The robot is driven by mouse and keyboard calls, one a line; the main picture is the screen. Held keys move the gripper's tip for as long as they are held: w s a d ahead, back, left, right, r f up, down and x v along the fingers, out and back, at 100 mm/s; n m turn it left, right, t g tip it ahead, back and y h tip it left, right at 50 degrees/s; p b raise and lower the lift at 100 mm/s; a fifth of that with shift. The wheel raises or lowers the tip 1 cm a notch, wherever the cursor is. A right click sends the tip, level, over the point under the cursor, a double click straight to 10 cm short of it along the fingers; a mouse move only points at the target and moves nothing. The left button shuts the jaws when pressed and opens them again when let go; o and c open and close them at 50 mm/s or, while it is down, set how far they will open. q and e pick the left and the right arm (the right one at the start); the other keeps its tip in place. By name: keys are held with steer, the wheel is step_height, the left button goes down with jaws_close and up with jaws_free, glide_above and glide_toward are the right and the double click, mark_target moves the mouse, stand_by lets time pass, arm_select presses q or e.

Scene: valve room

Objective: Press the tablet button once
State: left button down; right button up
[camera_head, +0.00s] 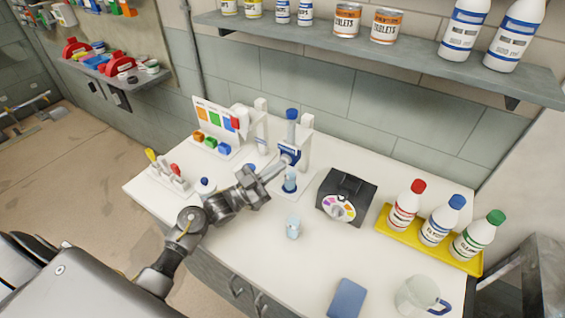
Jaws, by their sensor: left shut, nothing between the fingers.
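A white dispenser stand (305,150) with a blue-capped tube and a dark blue front panel (289,154) stands at the back of the white counter. A small light blue cup (290,182) is under the panel. I cannot make out which part is the tablet button; the panel's markings are too small to read. My left gripper (283,164) is shut and empty. Its fingertips are right at the lower left of the blue panel; whether they touch it I cannot tell. My right gripper is not in view.
A black device with a coloured dial (346,196) stands right of the dispenser. A clear cup (293,227) is in front. A yellow tray (430,243) holds capped bottles. A blue block (347,299) and a mug (417,296) are near the front. A shelf (390,55) overhangs the back.

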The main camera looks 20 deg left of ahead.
arm_select(q)
steer(key=shift+s+a+p, duration=0.15)
steer(key=shift+s+p, duration=0.2)
steer(key=shift+s, duration=0.55)
steer(key=shift+s+a+p, duration=0.2)
steer(key=shift+s+p, duration=0.3)
steer(key=shift+s, duration=0.75)
steer(key=shift+s+a+p, duration=0.15)
steer(key=shift+s+p, duration=0.3)
steer(key=shift+s, duration=0.8)
steer(key=shift+f, duration=0.1)
